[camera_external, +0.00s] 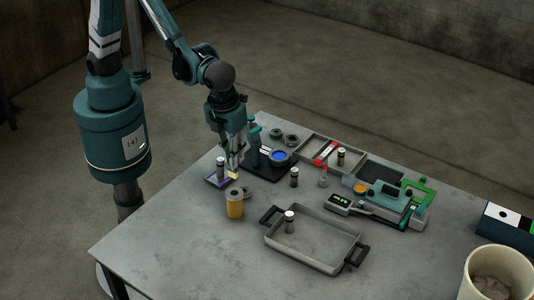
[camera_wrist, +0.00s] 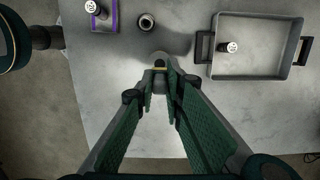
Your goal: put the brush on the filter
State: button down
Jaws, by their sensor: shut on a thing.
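The filter (camera_external: 235,207), a yellow-orange cylinder with a dark top, stands upright on the table left of the pan. My gripper (camera_external: 233,171) points down just above it in the outside view. It is shut on a small pale yellow piece, which seems to be the brush (camera_external: 233,177). The brush looks apart from the filter top, but the exact gap is unclear. I cannot pick out the filter surely in the wrist view.
A purple-edged tray (camera_external: 211,182) with a small cylinder stands left of my gripper. A grey handled pan (camera_external: 329,264) holds another cylinder. The table's front left is bare.

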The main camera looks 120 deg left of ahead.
aim_at(233, 173)
jog(key=shift+f, duration=1.3)
jog(key=shift+f+p, duration=0.3)
jog(key=shift+f, duration=1.8)
jog(key=shift+f, duration=0.1)
jog(key=c, duration=2.4)
grip_release()
notch_tip(233, 173, up, 12)
jog(key=d, duration=0.1)
jog(key=shift+d+b, duration=0.2)
jog(key=shift+b, duration=0.25)
